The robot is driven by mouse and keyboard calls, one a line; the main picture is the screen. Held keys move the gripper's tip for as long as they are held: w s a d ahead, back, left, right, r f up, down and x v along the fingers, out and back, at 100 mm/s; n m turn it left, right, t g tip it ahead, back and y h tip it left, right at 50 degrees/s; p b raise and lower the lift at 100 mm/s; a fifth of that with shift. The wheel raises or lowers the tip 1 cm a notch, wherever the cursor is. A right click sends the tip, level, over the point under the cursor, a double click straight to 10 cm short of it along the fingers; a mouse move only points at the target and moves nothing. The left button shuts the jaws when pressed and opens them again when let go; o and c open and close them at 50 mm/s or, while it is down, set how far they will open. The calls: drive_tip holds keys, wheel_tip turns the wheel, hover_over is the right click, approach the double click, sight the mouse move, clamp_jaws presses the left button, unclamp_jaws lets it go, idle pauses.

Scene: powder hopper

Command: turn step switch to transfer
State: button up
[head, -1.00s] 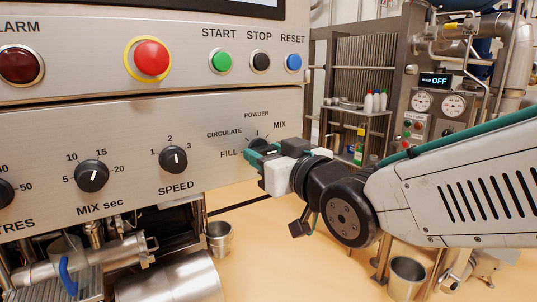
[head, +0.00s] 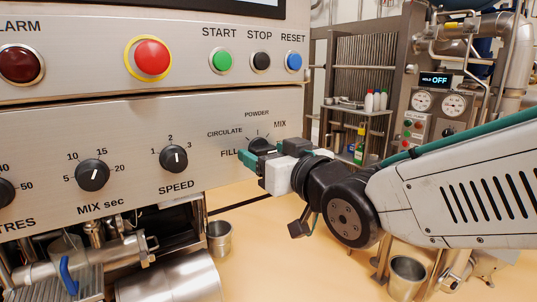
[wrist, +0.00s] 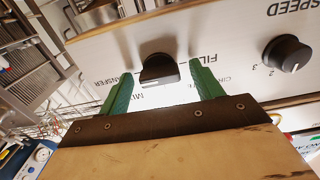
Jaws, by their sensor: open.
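The step switch (head: 261,145) is a dark round knob at the right end of the panel, with FILL, CIRCULATE, POWDER and MIX printed around it. In the wrist view the black knob (wrist: 158,70) shows between my green fingers, with the lettering upside down and a partly covered TRANSFER label (wrist: 112,81) beside the left finger. My gripper (head: 262,154) is open, with one finger on each side of the knob. In the wrist view my gripper (wrist: 161,72) shows a gap between each finger and the knob. Which label the knob points to cannot be read clearly.
The SPEED knob (head: 174,158) and the MIX sec knob (head: 92,175) are further left on the panel. Above are the red emergency button (head: 152,58) and the START (head: 222,62), STOP (head: 261,62) and RESET (head: 293,62) buttons. A metal cup (head: 219,238) stands below.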

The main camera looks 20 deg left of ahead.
drive_tip(key=v, duration=0.7)
drive_tip(key=shift+s+d, duration=0.25)
drive_tip(key=shift+s, duration=0.05)
